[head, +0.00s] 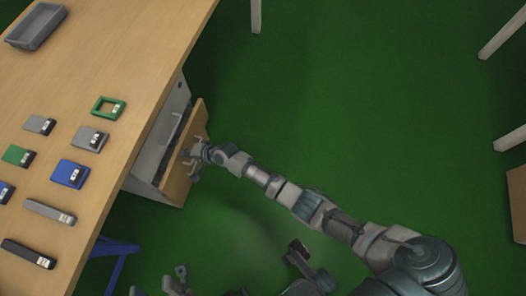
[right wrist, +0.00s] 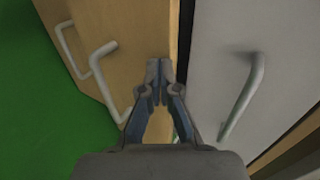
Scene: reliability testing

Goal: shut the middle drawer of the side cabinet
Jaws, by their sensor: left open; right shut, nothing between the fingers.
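The side cabinet (head: 179,95) stands under the table's right edge. A drawer with a wooden front (head: 189,170) stands pulled out from it; its level is hard to tell from above. My right gripper (head: 194,153) is at this front. In the right wrist view my right gripper (right wrist: 160,70) is shut and empty, its tips by the edge of the wooden front (right wrist: 140,30); contact is unclear. A pale handle (right wrist: 103,68) is on its left, and a grey front with a handle (right wrist: 241,100) on its right. My left gripper (head: 162,282) is open, low in the head view, partly cut off.
The wooden table (head: 110,60) holds a grey tray (head: 37,25), a green frame (head: 108,107) and several small boxed items. A blue support (head: 112,256) stands below the table. Green floor (head: 340,90) to the right of the drawer is clear.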

